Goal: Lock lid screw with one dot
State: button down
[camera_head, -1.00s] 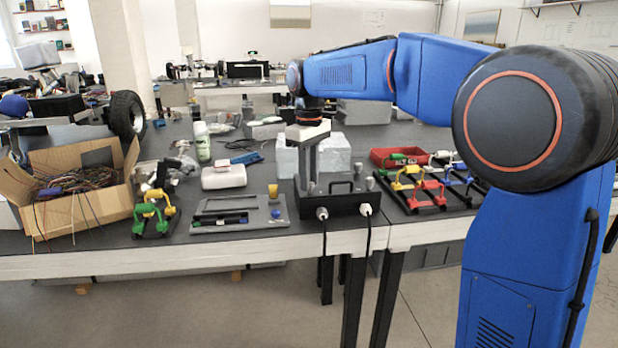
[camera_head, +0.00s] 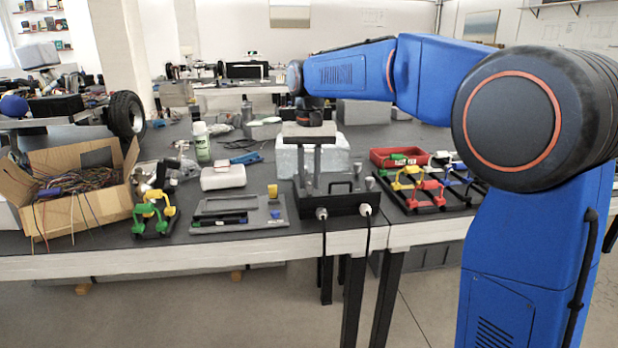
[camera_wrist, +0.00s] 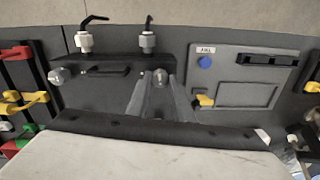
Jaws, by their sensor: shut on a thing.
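A black box with a dark lid (camera_head: 338,203) stands near the front edge of the table. It has a black handle (camera_head: 341,187) and two silver lid screws. My gripper (camera_head: 309,190) points straight down with its two grey fingers shut around the left lid screw, which also shows in the wrist view (camera_wrist: 160,76). The right lid screw (camera_head: 370,183) stands free, and in the wrist view it is the left knob (camera_wrist: 60,76). Dot marks on the lid are too small to make out, and the fingers partly hide the held screw.
Two white plugs (camera_wrist: 84,41) with black cables sit on the box's front. A grey tool panel (camera_head: 237,214) lies to the left, and coloured clamps (camera_head: 420,188) on rails to the right. A pale block (camera_head: 337,155) stands behind. A cardboard box (camera_head: 75,210) is far left.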

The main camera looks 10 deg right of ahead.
aim_at(309, 182)
jog(key=shift+m, duration=0.8)
jog(key=c, duration=1.6)
grip_release()
jog(key=shift+o, duration=0.2)
notch_tip(309, 182, up, 17)
jog(key=shift+r, duration=0.2)
